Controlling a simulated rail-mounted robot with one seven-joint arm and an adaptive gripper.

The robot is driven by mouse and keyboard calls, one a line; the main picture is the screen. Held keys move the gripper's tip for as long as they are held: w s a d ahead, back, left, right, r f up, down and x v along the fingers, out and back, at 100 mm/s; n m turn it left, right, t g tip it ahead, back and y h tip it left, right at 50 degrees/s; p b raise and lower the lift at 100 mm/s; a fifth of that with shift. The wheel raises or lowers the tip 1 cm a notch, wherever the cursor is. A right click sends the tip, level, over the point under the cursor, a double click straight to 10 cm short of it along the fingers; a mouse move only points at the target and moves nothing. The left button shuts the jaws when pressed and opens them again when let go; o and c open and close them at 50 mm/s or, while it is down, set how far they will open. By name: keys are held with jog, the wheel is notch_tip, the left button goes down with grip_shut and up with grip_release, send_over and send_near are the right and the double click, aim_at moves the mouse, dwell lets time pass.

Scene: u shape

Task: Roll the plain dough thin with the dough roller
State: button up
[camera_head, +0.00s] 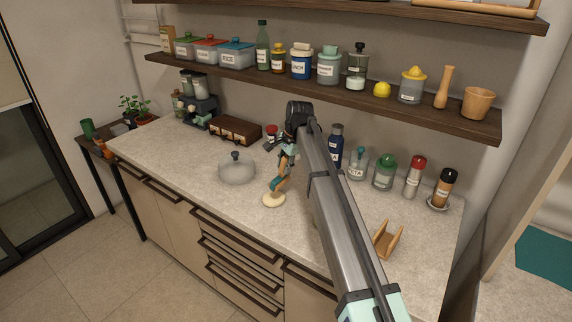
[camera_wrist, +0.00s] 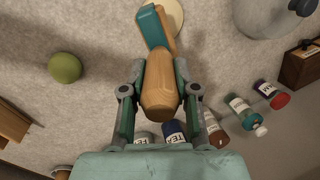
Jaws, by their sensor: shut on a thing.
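The dough roller has a wooden handle (camera_wrist: 160,88) and a teal part (camera_wrist: 153,27); it also shows in the head view (camera_head: 279,182). My gripper (camera_wrist: 161,72) is shut on the wooden handle, one finger on each side. It shows in the head view (camera_head: 289,152) above the counter, partly behind my arm. The roller slants down from my gripper, its lower end at the plain dough (camera_head: 273,199). The dough is a small pale round piece on the counter, partly hidden by the roller in the wrist view (camera_wrist: 176,14). I cannot tell whether roller and dough touch.
A lidded pot (camera_head: 237,172) stands left of the dough. A wooden holder (camera_head: 388,241) is at the right front. A green ball (camera_wrist: 64,67) lies on the counter. Bottles and jars (camera_head: 384,173) line the back, below a loaded shelf (camera_head: 330,91).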

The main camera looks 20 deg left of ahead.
aim_at(285, 177)
jog(key=shift+d+b+x, duration=0.2)
jog(key=shift+b+x, duration=0.25)
jog(key=shift+x, duration=0.4)
jog(key=shift+d+b+x, duration=0.2)
jog(key=shift+b+x, duration=0.25)
jog(key=shift+x, duration=0.45)
jog(key=shift+d+b+x, duration=0.2)
jog(key=shift+b+x, duration=0.25)
jog(key=shift+x, duration=0.4)
jog(key=shift+s+f, duration=0.2)
jog(key=shift+f, duration=0.45)
